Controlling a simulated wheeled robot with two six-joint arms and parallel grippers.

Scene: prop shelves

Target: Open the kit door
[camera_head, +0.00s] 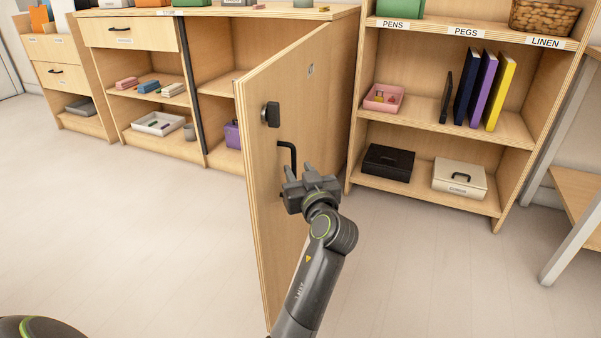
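The kit door (285,85) is a tall light-wood panel, swung out from the cabinet and standing wide open toward me. A black block (271,114) and a black bar handle (289,150) sit on its visible face, near the free edge.
The open cabinet bay holds a purple box (232,135) partly hidden by the door. Right of the door stands a shelf unit (425,195) with a black case (388,162) and a cream case (460,178). The floor left of the door (130,230) is clear.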

